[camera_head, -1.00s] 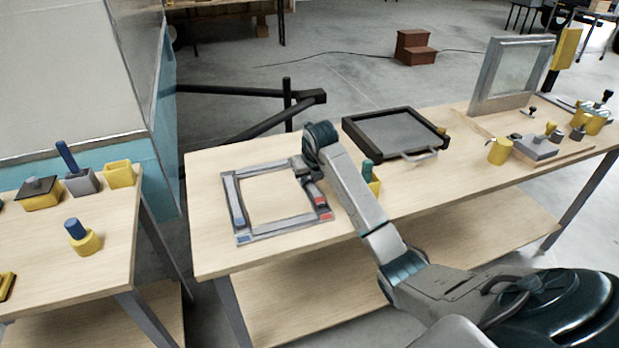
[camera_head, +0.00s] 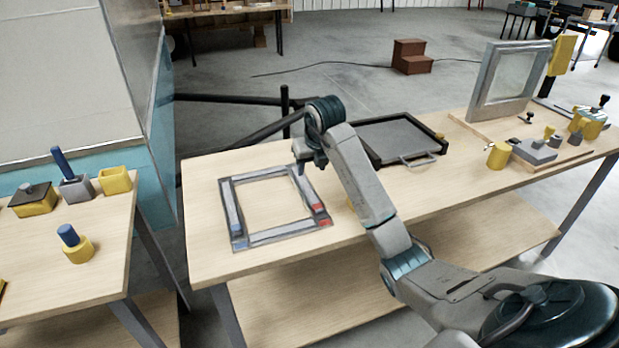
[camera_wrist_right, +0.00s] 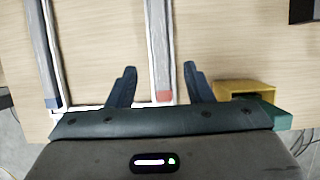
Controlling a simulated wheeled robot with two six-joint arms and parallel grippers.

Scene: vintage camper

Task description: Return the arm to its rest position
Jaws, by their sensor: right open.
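My right arm reaches in from the lower right in the head view. My right gripper (camera_head: 309,163) hangs above the right side of a square grey frame (camera_head: 232,207) on the wooden table (camera_head: 205,255). In the right wrist view the two dark fingers (camera_wrist_right: 157,88) are spread apart with nothing between them but the view of a frame bar (camera_wrist_right: 161,50) with a red end, below. The fingers look apart from the bar. My left gripper is not in view.
A black-rimmed tray (camera_head: 400,138) lies behind my right arm. A yellow box (camera_wrist_right: 245,90) shows right of the fingers in the wrist view. A yellow cylinder (camera_head: 498,155) and a glazed frame (camera_head: 485,85) stand farther right. A second table (camera_head: 100,245) is at left.

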